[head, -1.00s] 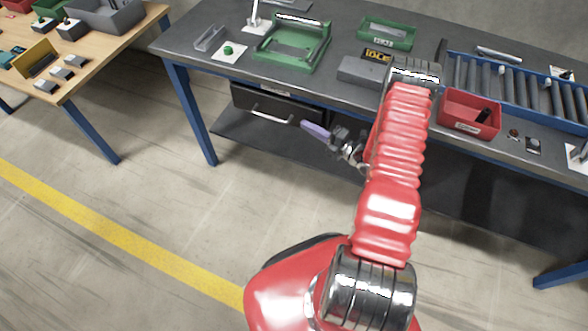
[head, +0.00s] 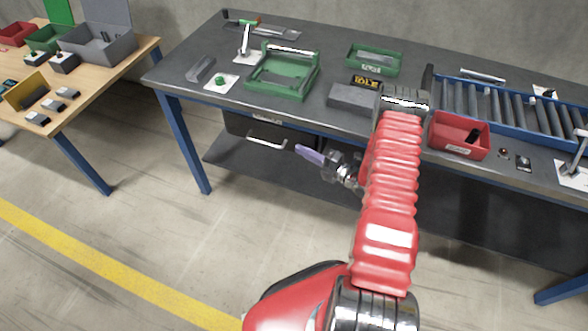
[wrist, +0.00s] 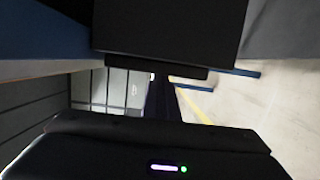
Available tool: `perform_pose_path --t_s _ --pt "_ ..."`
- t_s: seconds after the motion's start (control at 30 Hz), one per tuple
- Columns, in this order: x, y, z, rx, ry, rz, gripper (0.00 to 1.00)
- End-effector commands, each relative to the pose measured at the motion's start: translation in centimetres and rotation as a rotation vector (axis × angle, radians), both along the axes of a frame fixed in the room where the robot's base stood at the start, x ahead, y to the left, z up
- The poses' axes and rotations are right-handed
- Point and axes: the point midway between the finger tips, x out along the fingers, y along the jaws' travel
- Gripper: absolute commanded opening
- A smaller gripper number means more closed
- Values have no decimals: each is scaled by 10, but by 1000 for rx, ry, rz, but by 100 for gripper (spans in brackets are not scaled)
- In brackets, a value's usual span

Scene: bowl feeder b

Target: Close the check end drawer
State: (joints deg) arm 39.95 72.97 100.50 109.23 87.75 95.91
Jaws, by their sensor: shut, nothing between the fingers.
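The dark drawer (head: 240,124) hangs under the left part of the grey workbench, with a pale bar handle (head: 266,143) on its front. How far it stands out from the bench cannot be told clearly. My gripper (head: 310,155) is at bench-underside height, to the right of the handle and apart from it in the picture. It points left and shows a pale purple part at its end. It is shut and empty. In the wrist view, dark gripper parts fill the top and bottom and hide much of the scene; the drawer cannot be made out there.
The workbench (head: 222,68) carries a green fixture (head: 312,82), a green tray (head: 374,60), a red bin (head: 458,135) and a roller conveyor (head: 505,100). A blue bench leg (head: 187,140) stands left of the drawer. A lower shelf (head: 250,168) lies beneath. Floor in front is clear.

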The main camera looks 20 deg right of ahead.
Motion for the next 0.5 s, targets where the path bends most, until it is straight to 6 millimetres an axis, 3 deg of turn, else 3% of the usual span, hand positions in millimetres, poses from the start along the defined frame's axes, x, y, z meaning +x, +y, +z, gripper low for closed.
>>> perform_pose_path --t_s 0.27,0.5 --pt "-19 30 -2 8 4 16 0" --pt "-47 10 -2 7 3 12 0"
